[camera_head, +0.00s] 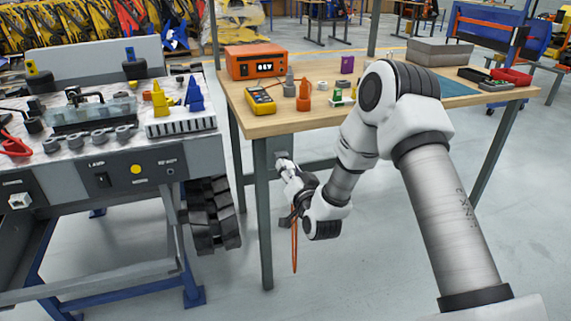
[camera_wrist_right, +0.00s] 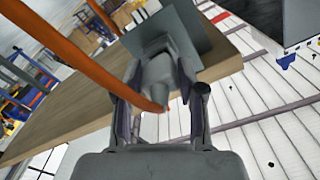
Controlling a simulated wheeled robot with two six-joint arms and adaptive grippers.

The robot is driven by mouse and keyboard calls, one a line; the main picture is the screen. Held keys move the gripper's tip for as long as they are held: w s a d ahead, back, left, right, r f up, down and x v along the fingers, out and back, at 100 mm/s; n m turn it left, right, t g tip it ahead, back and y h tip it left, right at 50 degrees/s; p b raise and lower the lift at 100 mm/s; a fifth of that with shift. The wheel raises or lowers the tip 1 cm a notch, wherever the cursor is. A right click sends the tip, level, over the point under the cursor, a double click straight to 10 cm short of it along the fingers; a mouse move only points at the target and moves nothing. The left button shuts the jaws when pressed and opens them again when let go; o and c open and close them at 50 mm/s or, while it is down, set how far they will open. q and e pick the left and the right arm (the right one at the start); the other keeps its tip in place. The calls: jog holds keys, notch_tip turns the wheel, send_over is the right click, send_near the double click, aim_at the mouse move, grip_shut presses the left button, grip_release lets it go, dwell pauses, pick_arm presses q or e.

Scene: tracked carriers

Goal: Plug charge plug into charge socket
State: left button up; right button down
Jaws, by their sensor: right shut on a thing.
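My right gripper (camera_head: 287,167) is beside the front left of the wooden workbench, below its top. In the right wrist view it (camera_wrist_right: 158,100) is shut on the grey charge plug (camera_wrist_right: 159,78). An orange cable runs from the plug; it hangs below the gripper in the head view. The plug's far end meets or overlaps a grey plate (camera_wrist_right: 202,30) by the bench edge; I cannot tell if they touch. A pale square socket (camera_head: 20,201) shows on the left carrier's dark front panel, under a label too small to read; it may be the charge socket. My left gripper is not in view.
The carrier (camera_head: 130,183) with a black track (camera_head: 213,215) stands left of the workbench (camera_head: 290,120), with a narrow gap between. An orange meter box (camera_head: 253,62) and a yellow multimeter (camera_head: 261,101) stand on the bench. The floor in front is clear.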

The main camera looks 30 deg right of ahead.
jog(key=shift+s+a, duration=0.1)
jog(key=shift+s, duration=0.35)
jog(key=shift+v, duration=1.75)
